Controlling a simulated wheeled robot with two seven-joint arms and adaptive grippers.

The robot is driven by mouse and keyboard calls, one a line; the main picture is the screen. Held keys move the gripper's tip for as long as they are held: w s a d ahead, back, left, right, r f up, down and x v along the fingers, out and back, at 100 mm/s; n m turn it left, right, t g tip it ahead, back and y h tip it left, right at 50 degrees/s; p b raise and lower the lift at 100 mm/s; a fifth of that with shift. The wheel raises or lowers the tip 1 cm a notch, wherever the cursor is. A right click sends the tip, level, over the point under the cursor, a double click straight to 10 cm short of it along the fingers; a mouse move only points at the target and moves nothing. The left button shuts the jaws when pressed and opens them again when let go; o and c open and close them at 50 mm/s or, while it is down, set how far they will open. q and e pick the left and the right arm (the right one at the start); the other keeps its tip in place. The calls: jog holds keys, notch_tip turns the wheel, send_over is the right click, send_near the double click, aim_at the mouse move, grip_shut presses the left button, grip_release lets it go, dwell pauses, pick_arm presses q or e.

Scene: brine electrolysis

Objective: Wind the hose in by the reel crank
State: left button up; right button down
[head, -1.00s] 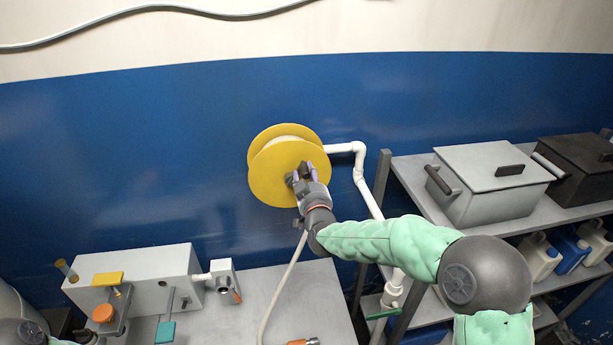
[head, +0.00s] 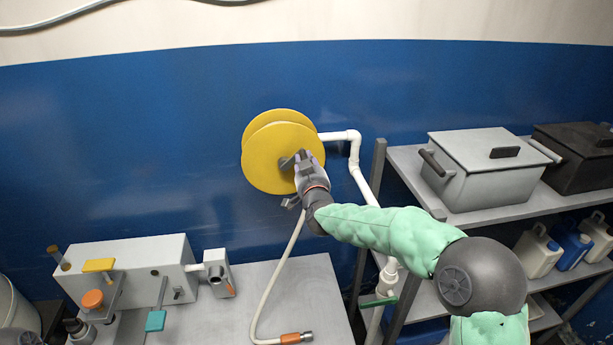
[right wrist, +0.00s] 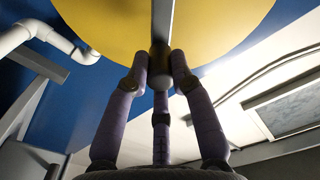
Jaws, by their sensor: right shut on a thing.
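The yellow hose reel (head: 282,152) is mounted in front of the blue wall in the head view. Its yellow disc also fills the top of the right wrist view (right wrist: 215,25). My right gripper (head: 303,163) is shut on the dark crank handle (right wrist: 160,58) at the face of the reel, with its fingers around the handle. The pale hose (head: 281,275) hangs from the reel, bends on the grey bench and ends in an orange and metal fitting (head: 296,338).
A white pipe (head: 352,150) runs from behind the reel down beside the grey shelf rack (head: 412,165). The rack holds lidded bins (head: 485,170) and several jugs. A grey apparatus (head: 125,268) stands on the bench (head: 215,325) at left.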

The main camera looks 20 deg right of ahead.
jog(key=shift+s+d+f+m+b, duration=0.1)
jog(key=shift+d+f+m+b, duration=0.2)
jog(key=shift+f+m+b, duration=1.2)
jog(key=shift+s+d+f+m+b, duration=0.1)
jog(key=shift+d+f+m+b, duration=0.25)
jog(key=shift+m+b, duration=2.25)
jog(key=shift+s+d+f+m+b, duration=0.15)
jog(key=shift+f+m+b, duration=0.7)
jog(key=shift+b, duration=2.5)
jog(key=shift+w+f, duration=0.1)
jog(key=shift+f, duration=0.05)
jog(key=c, duration=1.1)
grip_release()
jog(key=shift+d, duration=0.1)
jog(key=shift+o, duration=0.2)
jog(key=v, duration=1.2)
